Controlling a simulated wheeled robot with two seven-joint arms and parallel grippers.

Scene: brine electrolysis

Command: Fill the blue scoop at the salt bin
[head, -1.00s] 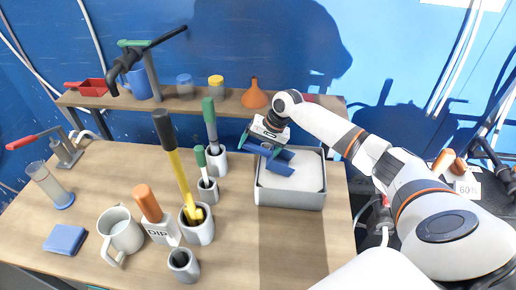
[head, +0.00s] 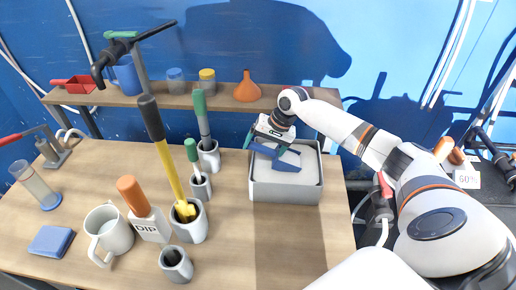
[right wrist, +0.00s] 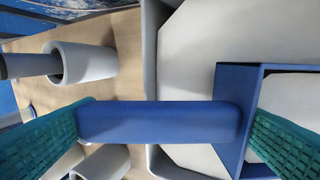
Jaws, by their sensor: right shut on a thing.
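The salt bin (head: 285,193) is an open grey box on the table, holding a bed of white salt (head: 308,172). My right gripper (head: 268,143) is over the bin's left part, its green fingers around the blue scoop (head: 287,164). In the right wrist view, the scoop's blue handle (right wrist: 160,122) lies between the two green fingers, over the bin wall (right wrist: 150,60). The scoop's bowl (right wrist: 232,75) is on the salt side, partly cut off by the frame and a finger. I cannot tell whether it holds salt or touches it. My left gripper is not in view.
Left of the bin stand grey holders (head: 200,188) with tall handled tools, a DIP bottle (head: 148,222), a mug (head: 108,232) and a small cup (head: 176,264). A shelf (head: 220,102) with an orange funnel (head: 247,88) runs behind. The table front of the bin is clear.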

